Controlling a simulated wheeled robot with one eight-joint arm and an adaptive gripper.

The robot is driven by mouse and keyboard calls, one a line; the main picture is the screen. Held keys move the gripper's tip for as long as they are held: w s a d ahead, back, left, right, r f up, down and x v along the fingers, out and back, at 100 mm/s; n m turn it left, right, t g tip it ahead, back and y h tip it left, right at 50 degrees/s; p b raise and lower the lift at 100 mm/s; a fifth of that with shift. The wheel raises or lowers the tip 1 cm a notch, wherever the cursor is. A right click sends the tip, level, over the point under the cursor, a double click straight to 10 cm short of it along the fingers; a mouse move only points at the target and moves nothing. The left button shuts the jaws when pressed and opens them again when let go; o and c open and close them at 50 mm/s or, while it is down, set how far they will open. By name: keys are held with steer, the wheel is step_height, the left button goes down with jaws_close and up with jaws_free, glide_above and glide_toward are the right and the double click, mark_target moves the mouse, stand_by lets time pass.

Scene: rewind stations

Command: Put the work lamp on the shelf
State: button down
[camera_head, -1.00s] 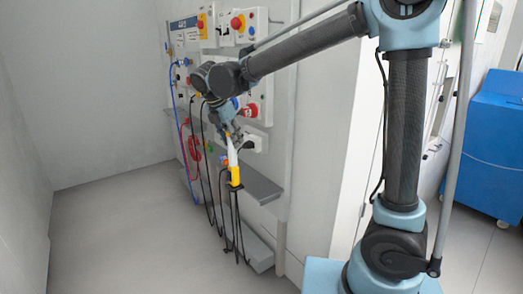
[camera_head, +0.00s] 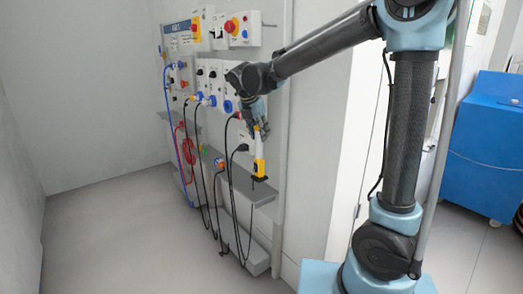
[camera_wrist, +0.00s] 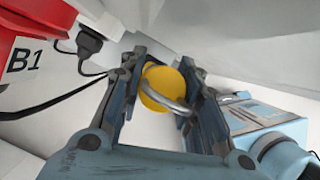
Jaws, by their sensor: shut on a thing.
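The work lamp (camera_head: 259,158) is a slim white and yellow stick with a black lower end. My gripper (camera_head: 258,132) is shut on its upper part and holds it nearly upright. In the wrist view its round yellow end with a metal hook (camera_wrist: 165,86) shows between the fingers. The grey shelf (camera_head: 262,193) runs along the lower part of the panel. The lamp's lower end shows just over the shelf's right part. I cannot tell whether they touch.
The panel (camera_head: 215,75) carries red, yellow and blue switches and sockets. Black, red and blue cables hang in front of the shelf's left part. In the wrist view a black plug (camera_wrist: 90,43) is near my gripper. A blue cabinet (camera_head: 495,140) stands at the right.

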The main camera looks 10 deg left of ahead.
mark_target(260, 148)
steer(key=shift+f, duration=1.95)
steer(key=shift+w+d+f, duration=0.1)
steer(key=shift+w+f, duration=0.05)
steer(key=shift+f, duration=1.45)
steer(key=c, duration=1.2)
jaws_free()
steer(key=v, duration=1.2)
steer(key=shift+d, duration=0.1)
